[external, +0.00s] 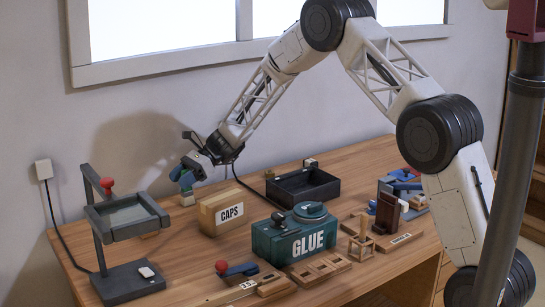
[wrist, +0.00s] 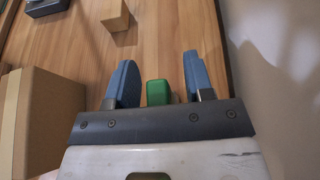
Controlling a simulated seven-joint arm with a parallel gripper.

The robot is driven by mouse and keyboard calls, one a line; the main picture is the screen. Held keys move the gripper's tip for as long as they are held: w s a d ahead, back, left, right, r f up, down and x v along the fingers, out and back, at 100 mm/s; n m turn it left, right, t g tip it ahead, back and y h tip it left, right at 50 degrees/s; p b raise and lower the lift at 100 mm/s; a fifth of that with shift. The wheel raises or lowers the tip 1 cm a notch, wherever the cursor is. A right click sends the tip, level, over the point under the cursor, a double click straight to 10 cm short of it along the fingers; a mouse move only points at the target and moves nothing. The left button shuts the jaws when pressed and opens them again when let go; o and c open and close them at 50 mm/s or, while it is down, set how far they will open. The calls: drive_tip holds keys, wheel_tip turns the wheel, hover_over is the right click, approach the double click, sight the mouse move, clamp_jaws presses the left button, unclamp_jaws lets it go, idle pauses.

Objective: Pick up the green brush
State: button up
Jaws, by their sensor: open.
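The green brush shows in the wrist view as a small green block (wrist: 158,92) between the two blue fingers of my gripper (wrist: 159,60). The fingers are open and spread to either side of it, with a visible gap on both sides. In the external view my gripper (external: 183,175) points down near the back of the table, left of the CAPS box. A bit of green (external: 187,182) shows at the fingers, above a small pale piece (external: 187,199) on the table. The brush's lower part is hidden in the wrist view.
The cardboard CAPS box (external: 222,212) stands close beside my gripper; it also shows in the wrist view (wrist: 40,120). The wall is close behind. A dark stand (external: 127,220) is to the left. A black tray (external: 303,186) and the GLUE box (external: 294,238) are to the right.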

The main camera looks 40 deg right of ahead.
sight(182, 191)
clamp_jaws()
drive_tip(key=shift+r, duration=0.2)
idle(0.3)
wheel_tip(182, 191, up, 10)
drive_tip(key=shift+f, duration=0.15)
idle(0.4)
idle(0.5)
